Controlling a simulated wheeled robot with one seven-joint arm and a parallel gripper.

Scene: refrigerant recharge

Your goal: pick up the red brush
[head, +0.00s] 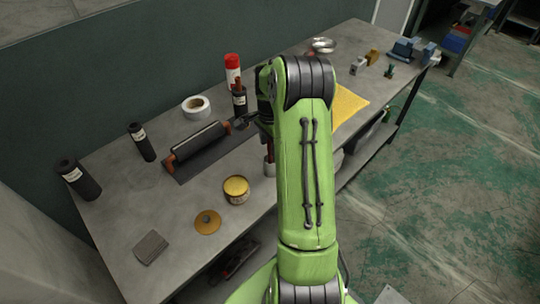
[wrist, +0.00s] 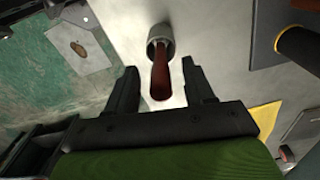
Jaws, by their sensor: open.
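The red brush (wrist: 160,80) shows as a dark red handle standing in a small grey cup (wrist: 159,33) on the workbench. In the head view the handle (head: 268,149) and the cup (head: 269,169) are partly hidden behind my green arm. My gripper (wrist: 159,71) is open in the wrist view, with one black finger on each side of the handle. The end of the handle lies between the fingers, with a gap visible on both sides. The brush's other end is hidden in the cup.
A yellow tin (head: 236,190) and an orange disc (head: 207,222) lie left of the cup. A black roller (head: 196,141) lies on a dark mat behind. A yellow cloth (head: 346,103) lies right.

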